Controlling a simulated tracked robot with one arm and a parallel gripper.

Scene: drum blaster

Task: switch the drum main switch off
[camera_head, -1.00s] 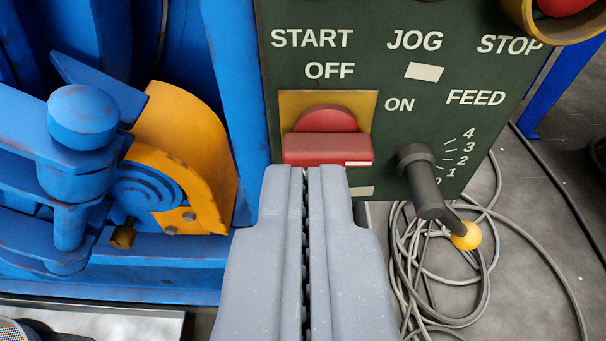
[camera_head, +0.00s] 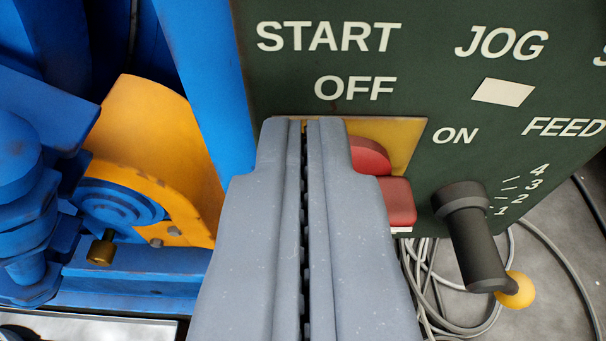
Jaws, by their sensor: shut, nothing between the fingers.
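The drum main switch (camera_head: 397,200) is a red rotary handle on a yellow plate (camera_head: 410,132), set in a dark green panel. OFF is printed above the plate and ON to its right. My gripper (camera_head: 304,122) is shut and empty. Its tips overlap the left part of the yellow plate and hide the left side of the red handle. The right part of the handle shows just right of the fingers. I cannot tell whether the fingers touch the handle or the plate.
A black feed lever (camera_head: 470,235) with a yellow knob (camera_head: 516,291) sticks out at the right, beside a numbered scale. Blue machinery with an orange guard (camera_head: 150,140) stands at the left. Grey cables (camera_head: 435,270) lie coiled on the floor below the panel.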

